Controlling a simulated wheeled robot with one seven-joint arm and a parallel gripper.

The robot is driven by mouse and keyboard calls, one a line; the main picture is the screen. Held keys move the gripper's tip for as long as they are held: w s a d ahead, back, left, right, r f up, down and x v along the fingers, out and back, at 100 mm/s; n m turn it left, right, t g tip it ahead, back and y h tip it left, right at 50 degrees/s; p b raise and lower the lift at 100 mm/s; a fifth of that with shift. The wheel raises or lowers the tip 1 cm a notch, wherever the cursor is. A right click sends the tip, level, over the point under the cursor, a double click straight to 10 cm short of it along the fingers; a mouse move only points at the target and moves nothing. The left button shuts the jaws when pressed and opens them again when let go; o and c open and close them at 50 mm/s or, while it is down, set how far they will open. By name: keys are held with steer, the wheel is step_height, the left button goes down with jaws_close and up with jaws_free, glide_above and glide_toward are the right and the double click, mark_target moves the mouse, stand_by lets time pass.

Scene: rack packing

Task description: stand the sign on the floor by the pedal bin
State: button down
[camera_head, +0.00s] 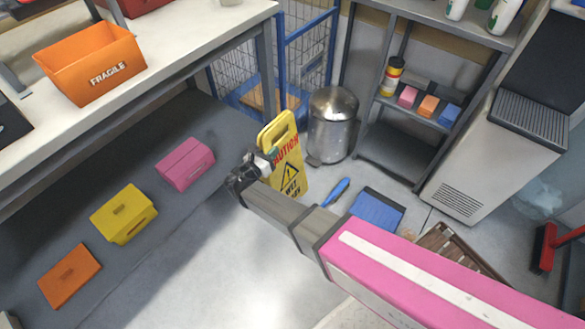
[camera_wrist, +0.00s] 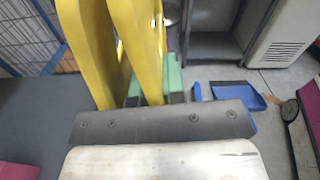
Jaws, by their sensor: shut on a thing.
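The yellow caution sign (camera_head: 291,172) is upright beside my gripper (camera_head: 262,160) in the head view. My gripper is shut on it. In the wrist view the sign's two yellow panels (camera_wrist: 92,45) rise close up, and one panel lies between the green finger pads of my gripper (camera_wrist: 155,85). The silver pedal bin (camera_head: 331,125) stands on the floor just right of and behind the sign. I cannot tell whether the sign's feet touch the floor.
A blue dustpan (camera_head: 377,209) and a blue-handled brush (camera_head: 337,191) lie on the floor right of the sign. A blue wire cage cart (camera_head: 300,55) is behind it. A shelf rack (camera_head: 398,150) stands right of the bin. A workbench (camera_head: 190,50) is at left, with several coloured boxes on the dark floor area below.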

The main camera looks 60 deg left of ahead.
mark_target(285, 144)
steer(key=w+a+f, duration=0.1)
steer(key=w, duration=0.1)
steer(key=w+a+f, duration=0.1)
steer(key=w+f, duration=0.1)
steer(key=w, duration=0.1)
steer(key=w+a+f, duration=0.2)
steer(key=w, duration=0.1)
steer(key=shift+f, duration=0.15)
steer(key=shift+d+f, duration=0.1)
steer(key=shift+f, duration=1.85)
steer(key=c, duration=1.2)
jaws_free()
steer(key=shift+f, duration=0.2)
steer(key=shift+r, duration=0.2)
steer(key=v, duration=1.2)
